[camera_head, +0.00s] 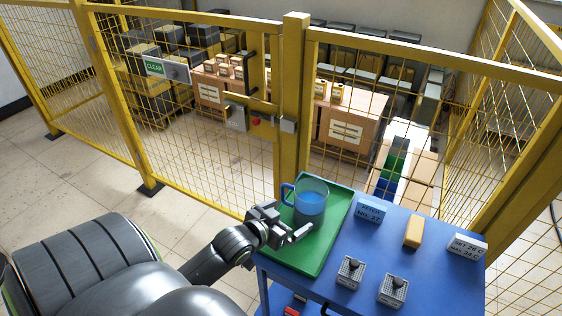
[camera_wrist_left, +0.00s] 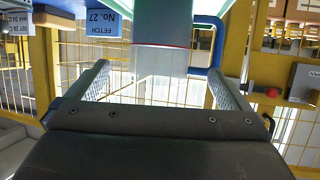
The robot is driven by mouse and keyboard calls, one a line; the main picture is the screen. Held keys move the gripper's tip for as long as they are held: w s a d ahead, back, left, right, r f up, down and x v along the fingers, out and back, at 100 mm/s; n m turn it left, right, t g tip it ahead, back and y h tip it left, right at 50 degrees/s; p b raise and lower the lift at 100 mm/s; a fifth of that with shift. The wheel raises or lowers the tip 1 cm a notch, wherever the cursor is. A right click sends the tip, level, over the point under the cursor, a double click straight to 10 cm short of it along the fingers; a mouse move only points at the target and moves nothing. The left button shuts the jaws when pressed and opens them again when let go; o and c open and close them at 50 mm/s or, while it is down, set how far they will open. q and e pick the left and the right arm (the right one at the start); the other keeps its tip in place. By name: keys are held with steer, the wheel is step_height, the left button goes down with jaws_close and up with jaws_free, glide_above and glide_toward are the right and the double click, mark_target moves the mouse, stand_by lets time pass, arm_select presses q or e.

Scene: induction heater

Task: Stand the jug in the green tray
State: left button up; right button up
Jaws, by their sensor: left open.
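The jug (camera_head: 311,197) is a clear blue cup with a blue handle on its left side. It stands upright on the green tray (camera_head: 334,210), at the left end of the blue table. My left gripper (camera_head: 284,222) is open at the near side of the jug, low over the tray. In the left wrist view the jug (camera_wrist_left: 163,28) shows upside down between and beyond the two spread fingers (camera_wrist_left: 158,76), with a gap on each side. Its blue handle (camera_wrist_left: 215,22) is at the right there. My right gripper is out of view.
On the blue table (camera_head: 385,245) are a blue FETCH No. 27 sign (camera_head: 370,211), a yellow block (camera_head: 413,232), a white sign (camera_head: 467,246) and two grey knobbed blocks (camera_head: 350,271).

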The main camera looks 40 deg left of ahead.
arm_select(q)
steer(key=v, duration=0.2)
steer(key=shift+s+r, duration=0.15)
steer(key=shift+s, duration=0.05)
stand_by(0.4)
steer(key=s+d+f+g+y, duration=0.1)
steer(key=s+d+f+g, duration=0.15)
steer(key=s+g, duration=0.45)
steer(key=s+d+f+g+y, duration=0.1)
steer(key=s+f+g, duration=0.2)
steer(key=s, duration=0.9)
step_height(320, 180, down, 24)
steer(key=a+g, duration=0.1)
steer(key=s+f+g+h, duration=0.1)
steer(key=s+f, duration=1.4)
steer(key=shift+d+f, duration=0.4)
steer(key=shift+d, duration=0.1)
